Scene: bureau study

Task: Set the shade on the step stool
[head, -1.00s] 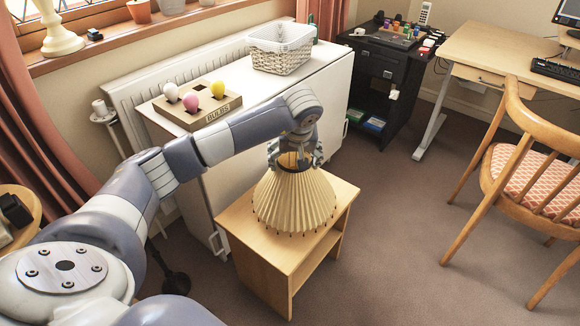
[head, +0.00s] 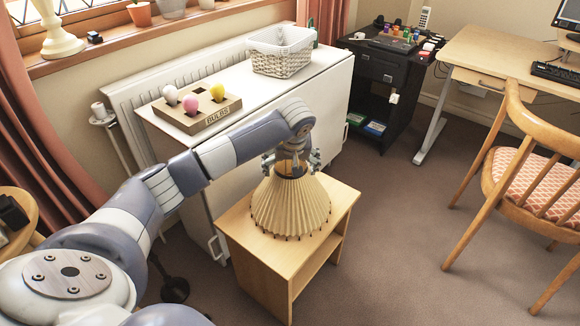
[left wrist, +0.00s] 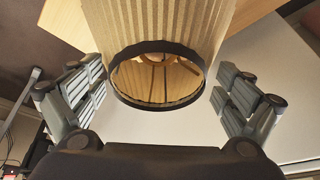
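The pleated cream shade (head: 290,208) stands upright on the top of the wooden step stool (head: 262,272), with its narrow dark-rimmed end up. My left gripper (head: 290,166) is just above the shade, pointing down, with its fingers spread to either side of the narrow end. In the left wrist view the shade (left wrist: 158,25) lies between the two fingers, and a gap shows on each side. That gripper (left wrist: 160,98) is open and holds nothing. Through the shade's top ring I see wood below. My right gripper is in neither view.
A white cabinet (head: 325,100) behind the stool carries a wooden bulb holder (head: 215,118) with several bulbs and a white basket (head: 282,62). A wooden chair (head: 510,165) and desk (head: 490,50) stand at the right. Carpet (head: 400,250) is clear right of the stool.

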